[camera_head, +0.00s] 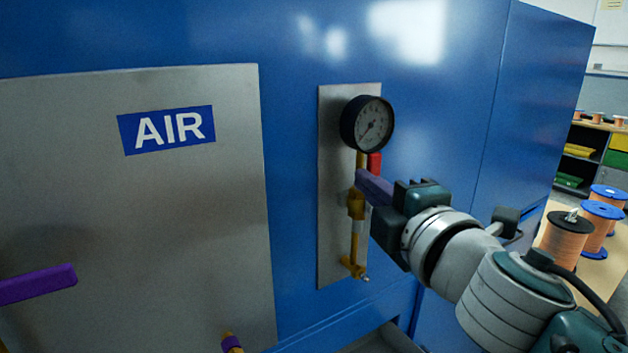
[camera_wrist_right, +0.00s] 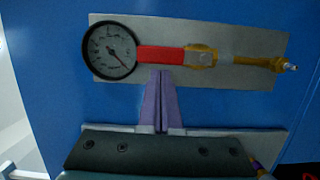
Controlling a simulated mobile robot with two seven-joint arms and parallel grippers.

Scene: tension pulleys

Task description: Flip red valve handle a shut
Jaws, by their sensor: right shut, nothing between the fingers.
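The red valve handle (camera_head: 375,163) shows partly below the gauge, with my right gripper in front of the lower part. In the wrist view the red handle (camera_wrist_right: 165,53) lies lengthwise in line with the yellow pipe, between the gauge and the brass valve body (camera_wrist_right: 201,55). My right gripper (camera_head: 362,178) has purple fingers, shut with nothing between them. In the wrist view its fingertips (camera_wrist_right: 160,73) point at the handle's long side, close to it; I cannot tell whether they touch. My left gripper is not in view.
The black pressure gauge (camera_head: 367,123) sits atop the narrow grey plate (camera_head: 333,205) on the blue cabinet. Left is a grey AIR panel (camera_head: 190,230) with a purple bar (camera_head: 38,285) before it. Copper spools (camera_head: 566,240) stand on a table at the right.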

